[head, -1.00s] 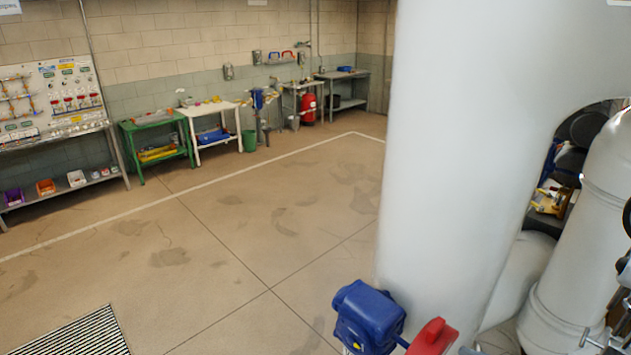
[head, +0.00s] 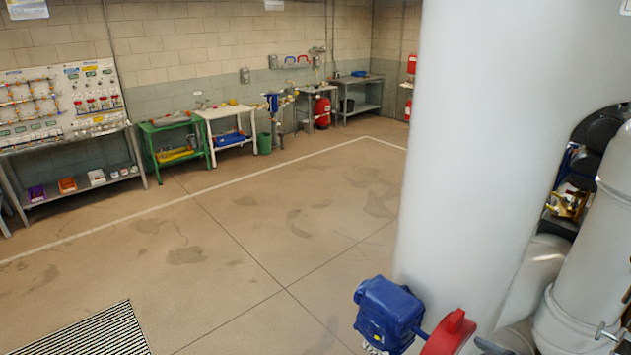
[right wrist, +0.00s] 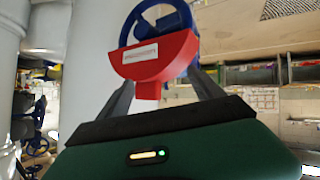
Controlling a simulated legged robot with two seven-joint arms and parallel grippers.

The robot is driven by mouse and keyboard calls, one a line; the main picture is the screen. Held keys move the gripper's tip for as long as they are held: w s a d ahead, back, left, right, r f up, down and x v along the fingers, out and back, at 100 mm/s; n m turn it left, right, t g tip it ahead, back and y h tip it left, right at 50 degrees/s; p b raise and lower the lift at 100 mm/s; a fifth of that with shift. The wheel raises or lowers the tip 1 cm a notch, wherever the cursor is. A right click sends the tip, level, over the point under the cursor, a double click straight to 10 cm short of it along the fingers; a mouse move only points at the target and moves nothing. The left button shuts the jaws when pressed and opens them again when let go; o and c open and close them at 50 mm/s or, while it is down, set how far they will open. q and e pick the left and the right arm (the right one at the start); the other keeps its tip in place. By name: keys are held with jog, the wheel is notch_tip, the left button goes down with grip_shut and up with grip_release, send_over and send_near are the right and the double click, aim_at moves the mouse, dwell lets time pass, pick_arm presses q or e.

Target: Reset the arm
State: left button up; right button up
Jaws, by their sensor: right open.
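My right gripper (right wrist: 162,82) shows in the right wrist view, with its two dark fingers apart. A red part with a pale label (right wrist: 150,56) sits at and between the fingertips; I cannot tell whether the fingers touch it. A blue handwheel (right wrist: 130,32) is just behind the red part. In the head view, a blue box-shaped valve body (head: 388,312) with a red part (head: 450,333) beside it stands at the bottom, close to the large pale pipe. My left gripper is not in view. My right gripper is not clearly seen in the head view.
A large pale pipe (head: 480,130) blocks much of the head view's right side. More pipework (head: 585,260) stands at far right. A floor grate (head: 85,330) lies at lower left. Benches, including a green one (head: 172,130), line the back wall. The middle floor is clear.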

jog(key=s+a+f+m+g+h, duration=0.1)
jog(key=s+a+f+m+g, duration=0.2)
jog(key=s+a, duration=0.4)
jog(key=s+a+f+m+g+h, duration=0.1)
jog(key=s+a+f+g, duration=0.2)
jog(key=s+a+g, duration=0.4)
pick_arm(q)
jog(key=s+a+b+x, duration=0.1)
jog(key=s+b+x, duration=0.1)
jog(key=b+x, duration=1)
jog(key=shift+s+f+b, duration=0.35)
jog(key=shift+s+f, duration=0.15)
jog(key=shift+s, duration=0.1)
pick_arm(e)
notch_tip(320, 180, down, 13)
jog(key=s+t, duration=0.1)
jog(key=s, duration=0.1)
jog(key=shift+d+m, duration=0.2)
jog(key=shift+m, duration=0.1)
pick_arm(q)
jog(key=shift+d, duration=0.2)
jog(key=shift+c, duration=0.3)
pick_arm(e)
jog(key=shift+w+d+f, duration=0.1)
jog(key=shift+w+d, duration=0.05)
jog(key=shift+d, duration=0.05)
jog(key=shift+c, duration=0.4)
